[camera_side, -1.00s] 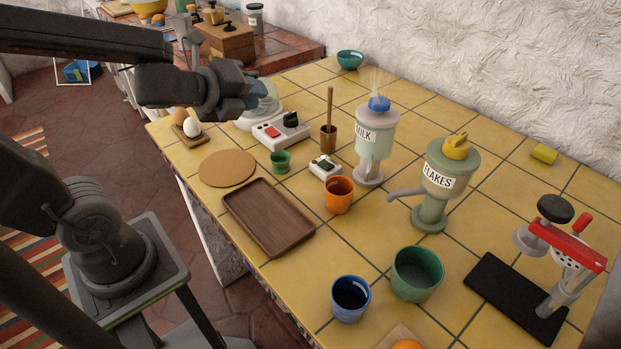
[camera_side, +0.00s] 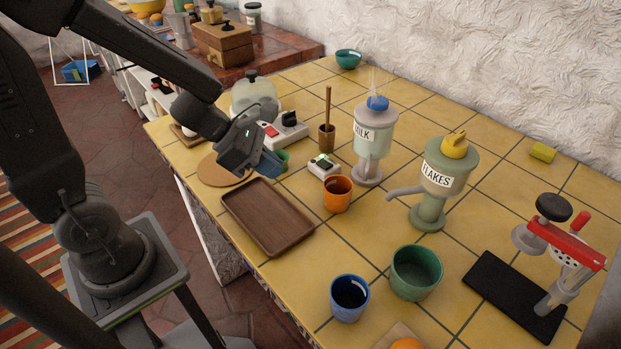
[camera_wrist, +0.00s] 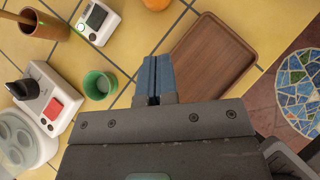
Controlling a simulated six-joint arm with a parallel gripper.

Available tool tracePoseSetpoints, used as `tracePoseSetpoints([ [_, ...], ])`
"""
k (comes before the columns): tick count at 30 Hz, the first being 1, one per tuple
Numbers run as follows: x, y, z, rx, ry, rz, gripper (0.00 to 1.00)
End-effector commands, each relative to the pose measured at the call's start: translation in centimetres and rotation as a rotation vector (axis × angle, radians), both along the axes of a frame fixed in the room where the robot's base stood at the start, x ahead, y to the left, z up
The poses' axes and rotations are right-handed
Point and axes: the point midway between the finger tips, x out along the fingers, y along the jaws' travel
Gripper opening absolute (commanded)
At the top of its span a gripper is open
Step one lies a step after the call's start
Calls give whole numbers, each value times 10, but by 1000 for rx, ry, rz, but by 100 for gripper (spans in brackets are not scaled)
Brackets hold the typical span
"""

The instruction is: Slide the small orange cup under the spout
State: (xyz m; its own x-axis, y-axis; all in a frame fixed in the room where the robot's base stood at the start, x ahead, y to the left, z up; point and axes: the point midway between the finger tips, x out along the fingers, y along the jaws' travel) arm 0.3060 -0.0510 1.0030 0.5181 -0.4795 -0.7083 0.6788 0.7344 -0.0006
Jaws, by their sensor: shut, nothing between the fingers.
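The small orange cup (camera_side: 337,195) stands upright on the yellow tiles, right of the wooden tray; its edge also shows at the top of the wrist view (camera_wrist: 156,4). The FLAKES dispenser (camera_side: 432,200) has a spout (camera_side: 404,192) pointing left, to the right of the cup and apart from it. The MILK dispenser (camera_side: 369,155) stands behind the cup. My gripper (camera_side: 271,165) is shut and empty above the counter, left of the orange cup and near a small green cup (camera_side: 283,160). Its blue fingers (camera_wrist: 154,75) lie together in the wrist view, between green cup and tray.
The wooden tray (camera_side: 268,215) lies in front of the gripper. A white timer (camera_side: 324,166) and a wooden pot with a stick (camera_side: 327,135) stand behind the orange cup. A blue cup (camera_side: 350,297) and large green cup (camera_side: 416,271) stand at the front. Tiles between orange cup and spout are clear.

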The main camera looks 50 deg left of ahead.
Motion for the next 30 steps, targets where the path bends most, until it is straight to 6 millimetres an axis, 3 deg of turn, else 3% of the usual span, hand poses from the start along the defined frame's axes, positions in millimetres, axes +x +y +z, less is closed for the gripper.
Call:
tracePoseSetpoints([
  [9,27,-26,-37,0,3,1,0],
  [18,53,-48,-34,1,-2,1,0],
  [30,56,-51,-34,0,-2,3,0],
])
